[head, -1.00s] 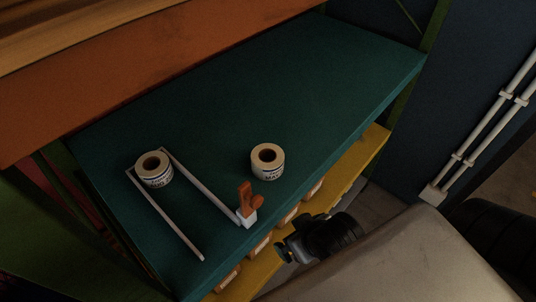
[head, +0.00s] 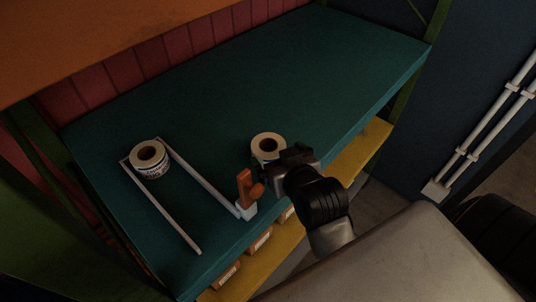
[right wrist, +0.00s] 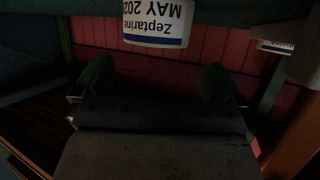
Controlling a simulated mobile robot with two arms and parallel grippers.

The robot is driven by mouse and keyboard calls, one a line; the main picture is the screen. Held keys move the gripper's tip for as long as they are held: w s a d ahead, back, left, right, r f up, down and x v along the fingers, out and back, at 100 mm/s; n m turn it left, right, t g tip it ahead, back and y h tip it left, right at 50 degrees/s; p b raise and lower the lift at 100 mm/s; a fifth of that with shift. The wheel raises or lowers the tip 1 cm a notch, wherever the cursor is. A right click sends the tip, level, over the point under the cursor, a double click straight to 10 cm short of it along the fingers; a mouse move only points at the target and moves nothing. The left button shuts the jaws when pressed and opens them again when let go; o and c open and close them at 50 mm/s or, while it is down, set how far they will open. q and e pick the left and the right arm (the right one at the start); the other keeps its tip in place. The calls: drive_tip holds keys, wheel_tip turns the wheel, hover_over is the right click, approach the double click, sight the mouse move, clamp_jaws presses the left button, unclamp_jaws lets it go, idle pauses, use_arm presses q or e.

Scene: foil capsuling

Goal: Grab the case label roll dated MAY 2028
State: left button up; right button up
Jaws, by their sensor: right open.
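A white label roll (head: 268,143) with a brown core stands on the green shelf, right of the middle. In the right wrist view its label (right wrist: 157,22) appears upside down and reads "Zeptarine MAY 202", the last digit cut off. My right gripper (head: 270,176) is at the near side of this roll, partly covering it. In the right wrist view its fingers (right wrist: 157,82) are apart with nothing between them, and the roll is beyond them. A second roll (head: 149,158) stands at the left; its date is not readable. My left gripper is not in view.
A pale rod frame (head: 205,182) lies around the left roll, with an orange lever (head: 244,188) at its near right corner, close left of my right gripper. The green shelf (head: 330,75) is clear behind and right. A yellow lower shelf (head: 365,150) holds small boxes.

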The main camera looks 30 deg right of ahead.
sight(265, 142)
drive_tip(key=x, duration=0.1)
drive_tip(key=p+x, duration=0.1)
drive_tip(key=x, duration=0.1)
drive_tip(key=p+x, duration=0.1)
drive_tip(key=x, duration=0.1)
drive_tip(key=shift+w+d, duration=0.1)
drive_tip(key=shift+d, duration=0.2)
drive_tip(key=shift+w+f, duration=0.25)
drive_tip(key=shift+s, duration=0.15)
drive_tip(key=c, duration=0.9)
